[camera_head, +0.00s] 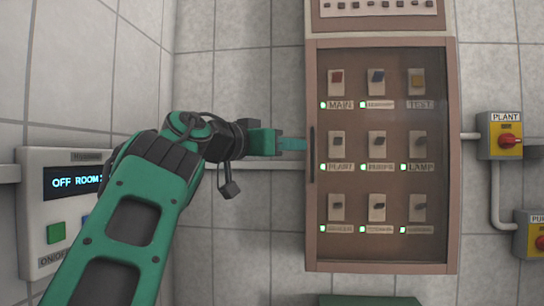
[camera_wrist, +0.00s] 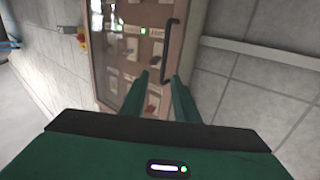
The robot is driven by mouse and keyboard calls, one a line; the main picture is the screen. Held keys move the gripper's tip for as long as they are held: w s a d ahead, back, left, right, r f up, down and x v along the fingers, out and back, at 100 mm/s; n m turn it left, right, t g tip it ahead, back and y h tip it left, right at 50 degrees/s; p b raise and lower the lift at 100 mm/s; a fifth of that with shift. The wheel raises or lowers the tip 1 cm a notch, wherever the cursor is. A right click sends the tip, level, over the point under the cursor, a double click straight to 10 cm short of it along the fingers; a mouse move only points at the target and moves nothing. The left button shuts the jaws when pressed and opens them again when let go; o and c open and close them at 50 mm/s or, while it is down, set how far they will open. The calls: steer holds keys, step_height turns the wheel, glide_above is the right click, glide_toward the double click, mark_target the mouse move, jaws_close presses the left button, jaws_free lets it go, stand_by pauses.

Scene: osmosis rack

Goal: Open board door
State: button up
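The board door (camera_head: 388,240) is a brown-framed, see-through door on a wall cabinet, and it looks shut. Its dark vertical handle (camera_head: 312,154) is on the door's left edge. The handle also shows in the wrist view (camera_wrist: 177,48), beyond my fingertips. Behind the pane are rows of labelled switches with lit green lamps. My gripper (camera_head: 300,144) is just left of the handle, at about its mid-height. In the wrist view my gripper (camera_wrist: 161,76) has its two fingers apart with nothing between them. I cannot tell whether a finger touches the handle.
Right of the cabinet are a yellow PLANT switch box (camera_head: 500,135) with a red knob and a second yellow box (camera_head: 530,234). A white panel (camera_head: 60,215) with an OFF ROOM display is on the left wall.

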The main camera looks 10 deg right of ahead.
mark_target(308, 151)
steer(key=x, duration=0.6)
steer(key=f+x, duration=0.1)
steer(key=x, duration=0.2)
steer(key=shift+w+f, duration=0.1)
steer(key=shift+w, duration=0.4)
steer(key=shift+c, duration=0.3)
jaws_close()
